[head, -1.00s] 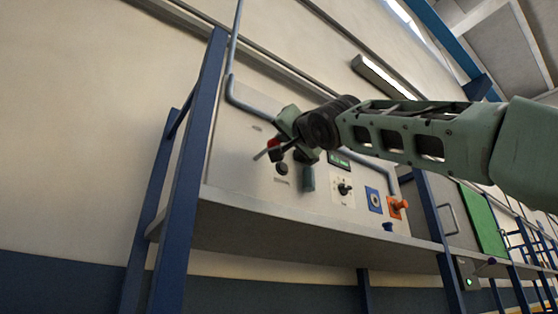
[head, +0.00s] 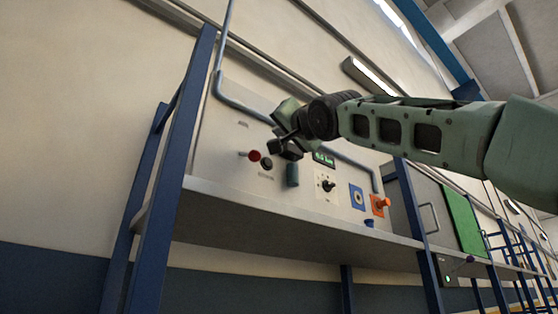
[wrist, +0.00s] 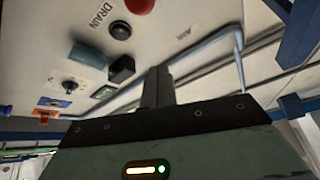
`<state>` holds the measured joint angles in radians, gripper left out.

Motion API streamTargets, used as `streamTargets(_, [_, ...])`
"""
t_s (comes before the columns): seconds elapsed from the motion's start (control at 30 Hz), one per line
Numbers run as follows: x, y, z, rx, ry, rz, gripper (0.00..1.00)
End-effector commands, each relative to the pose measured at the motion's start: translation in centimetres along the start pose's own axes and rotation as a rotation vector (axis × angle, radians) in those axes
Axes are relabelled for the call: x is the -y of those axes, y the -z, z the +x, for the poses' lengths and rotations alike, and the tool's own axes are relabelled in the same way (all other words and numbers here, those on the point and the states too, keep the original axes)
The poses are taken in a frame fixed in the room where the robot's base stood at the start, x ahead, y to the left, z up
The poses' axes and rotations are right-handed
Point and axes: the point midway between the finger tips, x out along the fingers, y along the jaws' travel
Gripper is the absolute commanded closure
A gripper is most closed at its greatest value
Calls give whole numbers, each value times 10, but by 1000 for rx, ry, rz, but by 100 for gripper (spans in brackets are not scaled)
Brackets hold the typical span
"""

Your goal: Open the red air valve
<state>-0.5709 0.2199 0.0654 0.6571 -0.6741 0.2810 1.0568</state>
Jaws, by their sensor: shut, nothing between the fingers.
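The red air valve (head: 254,155) is a round red knob on the white panel, with a short stem showing to its left in the head view. In the wrist view only part of the red knob (wrist: 139,5) shows, cut off by the top edge. My gripper (head: 284,148) is to the right of the valve in the head view, apart from it. In the wrist view its dark fingers (wrist: 158,86) are together with nothing between them. Whether the valve is open or shut cannot be told.
A black drain knob (head: 266,164) sits just below right of the valve. A shelf (head: 300,208) juts out below. A blue post (head: 178,170) stands left.

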Motion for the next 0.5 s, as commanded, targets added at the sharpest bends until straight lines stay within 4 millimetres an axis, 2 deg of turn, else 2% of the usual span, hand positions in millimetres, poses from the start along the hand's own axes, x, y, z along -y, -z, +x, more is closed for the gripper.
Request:
streamTargets(0.1, [-4,-10,-17,-5,3,1,100])
streamTargets(0.5, [-16,-37,-57,-5,2,0,100])
